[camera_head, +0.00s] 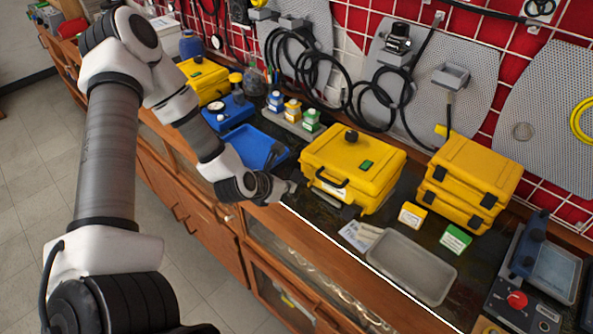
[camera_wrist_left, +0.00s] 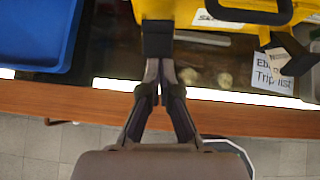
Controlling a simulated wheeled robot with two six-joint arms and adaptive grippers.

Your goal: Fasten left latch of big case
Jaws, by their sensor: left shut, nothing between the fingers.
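The big yellow case (camera_head: 372,160) stands closed on the dark bench top, with a black carry handle on its front. My left gripper (camera_head: 288,187) is at the case's front left corner, with its fingers shut and nothing between them. In the left wrist view the fingertips (camera_wrist_left: 158,68) are at the lower end of the black left latch (camera_wrist_left: 157,40) and seem to touch it. I cannot tell whether this latch is fastened. The black right latch (camera_wrist_left: 291,54) sticks out from the case front. My right gripper is not in view.
A blue tray (camera_head: 262,147) lies left of the case. A grey tray (camera_head: 408,265) and a paper sheet (camera_head: 357,236) lie to its front right. Two stacked yellow cases (camera_head: 470,180) stand to the right. The bench's front edge runs just below the gripper.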

